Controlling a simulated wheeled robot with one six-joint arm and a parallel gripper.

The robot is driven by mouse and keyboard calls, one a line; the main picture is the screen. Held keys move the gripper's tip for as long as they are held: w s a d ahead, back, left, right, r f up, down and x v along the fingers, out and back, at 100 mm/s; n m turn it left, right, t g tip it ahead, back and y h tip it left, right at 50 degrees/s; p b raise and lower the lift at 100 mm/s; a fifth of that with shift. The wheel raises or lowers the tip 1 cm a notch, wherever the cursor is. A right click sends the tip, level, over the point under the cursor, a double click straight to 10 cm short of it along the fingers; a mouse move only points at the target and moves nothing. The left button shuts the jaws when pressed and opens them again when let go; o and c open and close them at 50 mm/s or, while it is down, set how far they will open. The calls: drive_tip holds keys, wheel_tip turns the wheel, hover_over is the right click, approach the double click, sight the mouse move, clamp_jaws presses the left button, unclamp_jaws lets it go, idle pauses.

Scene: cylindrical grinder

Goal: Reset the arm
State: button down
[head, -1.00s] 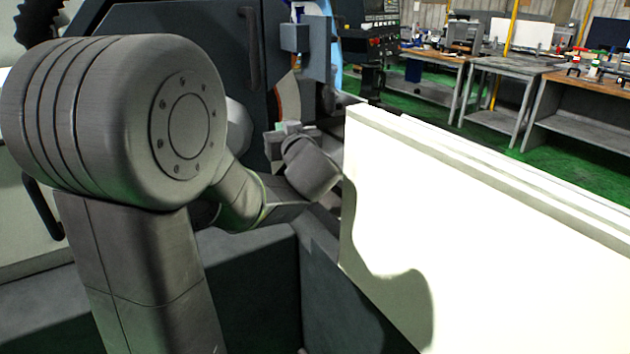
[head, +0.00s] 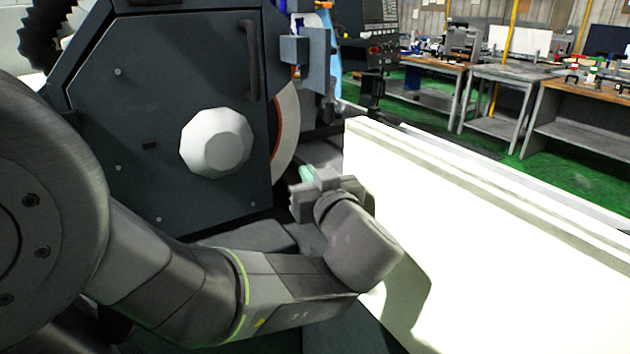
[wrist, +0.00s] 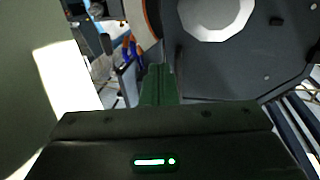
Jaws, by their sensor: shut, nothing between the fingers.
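My gripper (head: 303,182) is at the end of my bent arm, in the middle of the head view, in front of the grinder's dark housing (head: 160,90). It is just left of the white panel's near end. In the wrist view, the greenish fingers (wrist: 158,84) are together at the centre, with nothing seen between them. The pale round hub (head: 215,142) on the housing is up and left of my gripper. It also shows at the top of the wrist view (wrist: 215,14).
A large white panel (head: 480,240) fills the right of the head view, close to my wrist. The grinding wheel (head: 286,125) shows at the housing's right edge. Workbenches (head: 510,72) with items stand at the back right, beyond green floor.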

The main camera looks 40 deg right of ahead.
drive_tip(key=shift+v, duration=1.25)
drive_tip(key=shift+w, duration=0.15)
drive_tip(key=x, duration=1.8)
drive_tip(key=shift+b, duration=0.4)
drive_tip(key=p+v, duration=0.1)
drive_tip(key=v, duration=1.7)
drive_tip(key=b, duration=0.1)
approach(266, 122)
drive_tip(key=w+d+y+p, duration=0.1)
drive_tip(key=w+p, duration=0.1)
drive_tip(key=w+d+n+y+p, duration=0.1)
drive_tip(key=w, duration=0.1)
drive_tip(key=w+d+n+y+p, duration=0.1)
drive_tip(key=w+p, duration=0.1)
drive_tip(key=shift+w+t+y+p, duration=0.3)
drive_tip(key=shift+w+t+y, duration=0.05)
drive_tip(key=shift+t+y, duration=0.05)
